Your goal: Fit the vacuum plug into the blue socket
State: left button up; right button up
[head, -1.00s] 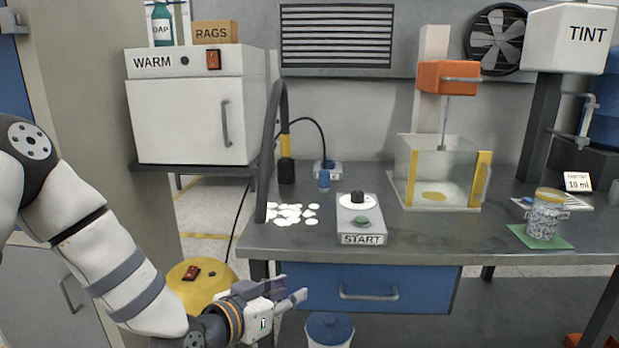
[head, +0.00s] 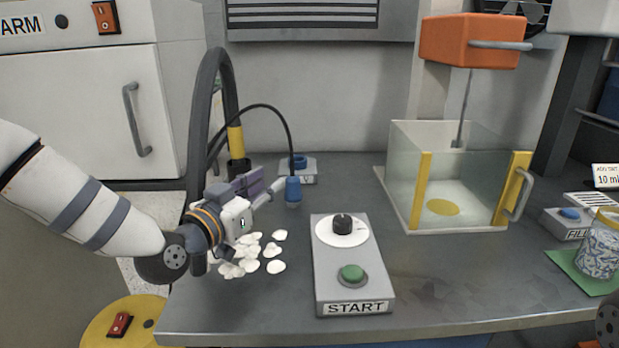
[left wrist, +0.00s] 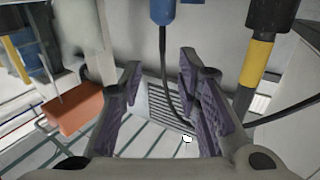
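The vacuum plug (head: 293,190) is a blue cylinder on a thin black cable, standing or hanging just over the bench behind the START box. In the left wrist view the blue plug (left wrist: 162,10) shows at the top edge, beyond the fingertips and roughly between them. The blue socket (head: 298,161) sits on a small pale box behind the plug. My left gripper (head: 262,187) is to the left of the plug, fingers pointing toward it. Its purple-padded fingers (left wrist: 160,65) are spread with nothing between them.
A thick dark hose (head: 209,110) with a yellow band (head: 235,140) rises close behind my left gripper. White shells (head: 250,255) lie below it. The START box (head: 350,280) is in front, and a glass tank (head: 405,180) stands right. Bench between them is bare.

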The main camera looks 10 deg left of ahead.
aim_at(291, 165)
pick_arm(q)
jog(key=b+x, duration=0.1)
jog(key=x, duration=0.4)
jog(key=b+x, duration=0.1)
jog(key=x, duration=0.4)
jog(key=shift+w+a+f, duration=0.15)
jog(key=shift+w+f, duration=0.1)
jog(key=shift+w, duration=0.1)
jog(key=shift+w+r, duration=0.2)
grip_shut()
pick_arm(e)
jog(key=shift+g, duration=0.4)
jog(key=s+f, duration=0.2)
jog(key=s, duration=0.1)
jog(key=shift+s+a+f, duration=0.15)
jog(key=shift+f, duration=0.05)
